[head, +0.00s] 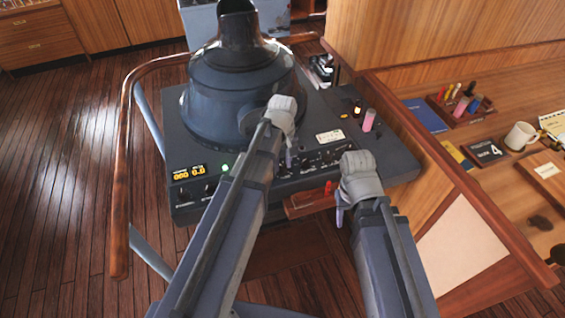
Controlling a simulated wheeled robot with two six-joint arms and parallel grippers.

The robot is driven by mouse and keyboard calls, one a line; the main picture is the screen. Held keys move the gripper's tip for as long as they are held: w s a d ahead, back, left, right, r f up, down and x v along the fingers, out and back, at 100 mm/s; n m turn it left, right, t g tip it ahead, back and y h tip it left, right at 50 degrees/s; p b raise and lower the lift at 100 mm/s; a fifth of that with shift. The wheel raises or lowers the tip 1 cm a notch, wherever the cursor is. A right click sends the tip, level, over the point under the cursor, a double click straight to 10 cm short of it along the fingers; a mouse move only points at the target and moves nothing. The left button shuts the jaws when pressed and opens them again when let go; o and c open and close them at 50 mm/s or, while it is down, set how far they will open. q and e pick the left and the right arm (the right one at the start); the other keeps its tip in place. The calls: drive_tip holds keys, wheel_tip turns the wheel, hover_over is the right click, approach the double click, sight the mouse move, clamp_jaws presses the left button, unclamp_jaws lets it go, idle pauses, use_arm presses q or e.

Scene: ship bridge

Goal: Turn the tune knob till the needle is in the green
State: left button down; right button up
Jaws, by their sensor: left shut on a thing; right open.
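The dark console (390,165) carries a row of small knobs and controls along its front edge. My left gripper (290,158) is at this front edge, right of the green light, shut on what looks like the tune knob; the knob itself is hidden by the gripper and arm. I cannot make out a needle or a green band. A lit orange display (188,173) and a small green light (225,167) show on the left of the panel. My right gripper (341,214) is open and empty, in front of the console's right part, fingers pointing down.
A big dark hooded housing (238,85) stands on the console. A wooden rail (121,190) curves around its left. A pink cylinder (369,120) stands on the console's right. The wooden desk (505,185) at right holds a white mug (520,136) and books.

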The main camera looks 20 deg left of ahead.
sight(283, 165)
use_arm(q)
drive_tip(key=m, duration=0.9)
drive_tip(key=shift+m, duration=0.6)
drive_tip(key=c, duration=0.5)
unclamp_jaws()
drive_tip(key=shift+c, duration=0.2)
wheel_tip(283, 165, up, 8)
drive_tip(key=p, duration=0.8)
drive_tip(key=shift+f, duration=0.1)
